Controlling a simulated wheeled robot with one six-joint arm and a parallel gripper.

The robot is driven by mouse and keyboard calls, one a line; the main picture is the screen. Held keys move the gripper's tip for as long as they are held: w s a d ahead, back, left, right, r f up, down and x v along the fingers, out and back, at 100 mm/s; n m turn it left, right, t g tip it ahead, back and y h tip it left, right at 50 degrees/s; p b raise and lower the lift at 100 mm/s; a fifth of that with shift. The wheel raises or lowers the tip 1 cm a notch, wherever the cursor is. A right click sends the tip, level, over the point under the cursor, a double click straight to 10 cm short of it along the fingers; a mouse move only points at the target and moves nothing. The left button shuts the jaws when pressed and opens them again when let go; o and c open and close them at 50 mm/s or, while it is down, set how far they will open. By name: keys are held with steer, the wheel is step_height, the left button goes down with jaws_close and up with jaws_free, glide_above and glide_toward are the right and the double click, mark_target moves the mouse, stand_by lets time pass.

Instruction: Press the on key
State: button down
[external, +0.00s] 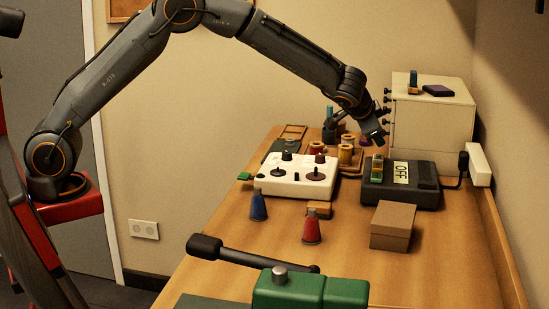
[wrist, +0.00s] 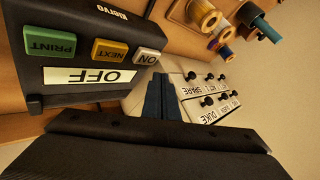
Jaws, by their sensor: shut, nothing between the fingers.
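The ON key (wrist: 147,57) is a small grey key on a dark device (wrist: 60,15), beside an orange NEXT key (wrist: 109,51) and a green PRINT key (wrist: 49,46). A white panel reading OFF (wrist: 90,76) lies along the keys. In the external view the device (external: 428,184) sits at the right of the table, its OFF panel (external: 401,172) facing up. My gripper (external: 378,140) is shut and empty, above and behind the device's key row. In the wrist view its fingertips (wrist: 158,82) show close to the ON key, apparently apart from it; the exact gap cannot be told.
A white drawer cabinet (external: 431,125) with labelled drawers stands behind the device. Thread spools (external: 346,153) stand left of my gripper. A white control box (external: 295,178) lies left of the device, and a brown box (external: 393,225) in front. The front right tabletop is clear.

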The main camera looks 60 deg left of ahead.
mark_target(376, 158)
step_height(376, 158, up, 5)
steer(key=shift+p, duration=0.85)
